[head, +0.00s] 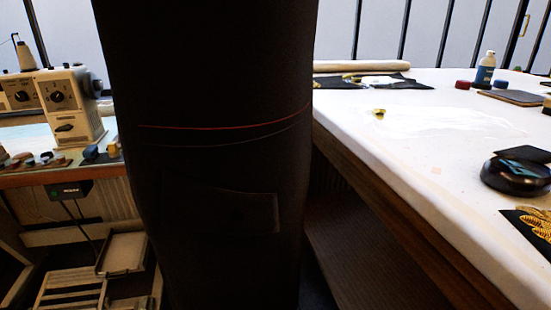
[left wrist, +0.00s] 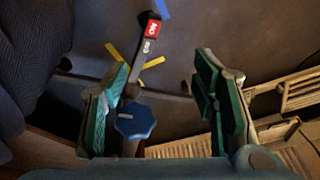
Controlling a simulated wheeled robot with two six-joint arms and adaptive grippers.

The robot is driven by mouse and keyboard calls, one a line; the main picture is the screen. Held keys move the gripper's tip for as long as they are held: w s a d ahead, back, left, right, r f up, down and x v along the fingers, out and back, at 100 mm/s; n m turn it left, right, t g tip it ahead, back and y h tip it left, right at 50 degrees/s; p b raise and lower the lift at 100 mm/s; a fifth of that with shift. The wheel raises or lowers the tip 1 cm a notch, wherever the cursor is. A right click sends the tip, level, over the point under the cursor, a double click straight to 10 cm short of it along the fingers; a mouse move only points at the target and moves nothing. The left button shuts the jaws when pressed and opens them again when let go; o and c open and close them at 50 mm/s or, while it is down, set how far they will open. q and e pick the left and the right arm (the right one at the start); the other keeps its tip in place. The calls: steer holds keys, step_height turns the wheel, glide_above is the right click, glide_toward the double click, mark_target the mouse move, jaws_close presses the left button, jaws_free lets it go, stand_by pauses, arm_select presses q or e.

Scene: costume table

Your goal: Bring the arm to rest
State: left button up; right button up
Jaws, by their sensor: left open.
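My left gripper (left wrist: 163,70) shows in the left wrist view, its two green-padded fingers wide apart. I see nothing held between the pads. Beyond the fingers is a dark floor-like surface. A dark bar with a red label and a blue knob show between and behind the fingers; I cannot tell their distance. Neither gripper shows in the head view, and my right gripper is in no view.
In the head view, a large dark upright shape hides the middle. The white-topped table (head: 400,135) stands right, with a black round pincushion-like dish (head: 515,180) and a bottle (head: 485,70). A sewing machine (head: 70,105) stands left. Slatted wooden crates (head: 75,290) are below it.

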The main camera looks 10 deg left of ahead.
arm_select(q)
steer(key=s+a+r+g+p, duration=0.1)
steer(key=s+r+p, duration=0.3)
steer(key=s+p, duration=0.5)
steer(key=s+r+g+p, duration=0.1)
steer(key=s+r+p, duration=0.3)
steer(key=s+p, duration=0.6)
steer(key=p, duration=1.2)
steer(key=shift+a+r+n, duration=0.3)
steer(key=shift+a, duration=0.1)
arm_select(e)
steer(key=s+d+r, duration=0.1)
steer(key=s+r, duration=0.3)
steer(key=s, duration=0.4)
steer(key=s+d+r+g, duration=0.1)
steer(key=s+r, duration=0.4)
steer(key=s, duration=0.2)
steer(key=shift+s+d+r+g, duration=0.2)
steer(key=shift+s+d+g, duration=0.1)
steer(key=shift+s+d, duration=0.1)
arm_select(q)
steer(key=shift+c, duration=0.5)
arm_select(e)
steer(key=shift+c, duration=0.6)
